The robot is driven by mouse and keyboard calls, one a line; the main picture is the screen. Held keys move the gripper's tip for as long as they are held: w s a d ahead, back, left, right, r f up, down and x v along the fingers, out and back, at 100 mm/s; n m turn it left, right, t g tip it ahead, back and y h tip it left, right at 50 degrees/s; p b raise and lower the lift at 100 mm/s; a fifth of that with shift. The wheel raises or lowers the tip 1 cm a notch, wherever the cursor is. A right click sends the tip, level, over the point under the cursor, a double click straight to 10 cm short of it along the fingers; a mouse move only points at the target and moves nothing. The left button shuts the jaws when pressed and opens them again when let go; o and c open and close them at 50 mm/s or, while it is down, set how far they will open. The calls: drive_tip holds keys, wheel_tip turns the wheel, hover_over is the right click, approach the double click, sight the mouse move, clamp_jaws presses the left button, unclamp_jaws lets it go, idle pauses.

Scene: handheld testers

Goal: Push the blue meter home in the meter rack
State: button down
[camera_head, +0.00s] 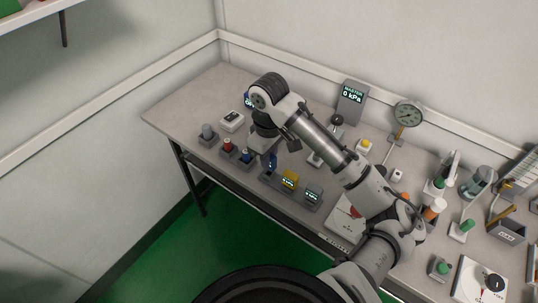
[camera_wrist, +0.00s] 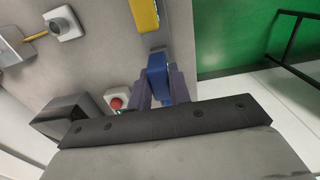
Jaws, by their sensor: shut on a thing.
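The blue meter (camera_wrist: 157,64) is between my gripper's fingers (camera_wrist: 160,80) in the wrist view, and the fingers are shut on it. In the head view my gripper (camera_head: 270,160) points down over the left end of the grey meter rack (camera_head: 269,181). The blue meter's lower end is at or just above the rack there; I cannot tell how deep it sits. A yellow meter (camera_head: 289,180) and a grey meter (camera_head: 313,194) stand in the same rack to its right. The yellow one also shows at the top of the wrist view (camera_wrist: 144,14).
A MASTER display (camera_head: 351,102) and a round gauge (camera_head: 408,114) stand at the back. The table's far left corner is clear.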

drive_tip(key=shift+f+b, duration=0.7)
drive_tip(key=shift+f, duration=0.65)
drive_tip(key=c, duration=1.2)
unclamp_jaws()
wheel_tip(320, 180, up, 14)
drive_tip(key=shift+f, duration=0.1)
